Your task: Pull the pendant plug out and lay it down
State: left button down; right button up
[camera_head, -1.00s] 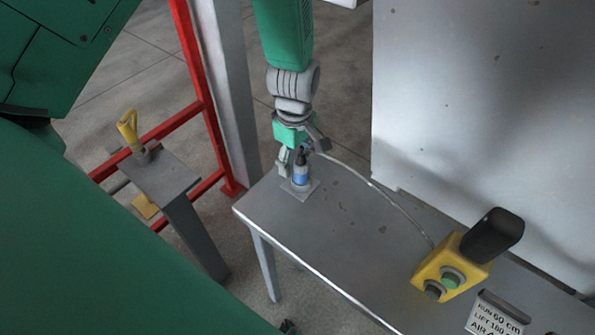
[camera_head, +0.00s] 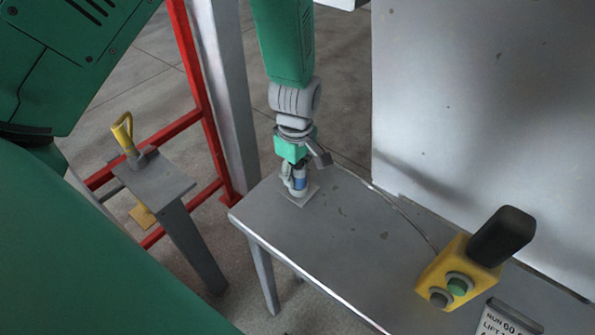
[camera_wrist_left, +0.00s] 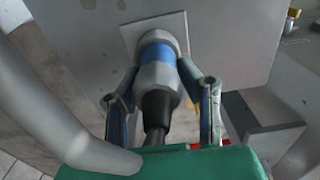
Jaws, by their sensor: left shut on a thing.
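The pendant plug (camera_wrist_left: 158,78) has a grey body, a blue band and a black cable boot. In the left wrist view it stands between my fingers, its far end at a grey socket on a square plate (camera_wrist_left: 130,40). In the head view the plug (camera_head: 300,182) is upright at the table's far left corner, partly hidden by my fingers. My left gripper (camera_head: 296,176) comes from above and is shut on the plug. The plug still looks seated in the socket. My right gripper is not in view.
A cable runs along the grey table (camera_head: 330,250) to the yellow pendant box (camera_head: 458,274) with buttons and a black top. A label plate (camera_head: 500,320) stands beside it. A large pale panel (camera_head: 480,120) rises behind. The table middle is clear.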

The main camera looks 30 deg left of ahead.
aim_at(301, 166)
pick_arm(q)
jog(key=shift+d+r, duration=0.3)
jog(key=shift+d, duration=0.2)
jog(key=shift+r+p, duration=0.25)
jog(key=shift+p, duration=0.15)
jog(key=shift+a+r+p, duration=0.15)
jog(key=shift+r+p, duration=0.45)
jog(key=shift+p, duration=0.05)
jog(key=shift+d+r+p, duration=0.3)
jog(key=shift+r+p, duration=0.45)
jog(key=shift+r, duration=0.15)
jog(key=shift+r+p, duration=0.4)
jog(key=shift+r, duration=0.05)
jog(key=shift+a+r+p, duration=0.2)
jog(key=shift+r+p, duration=0.1)
jog(key=shift+p, duration=0.05)
jog(key=shift+a, duration=0.15)
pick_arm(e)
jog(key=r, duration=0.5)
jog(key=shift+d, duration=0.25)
pick_arm(q)
jog(key=shift+f, duration=0.1)
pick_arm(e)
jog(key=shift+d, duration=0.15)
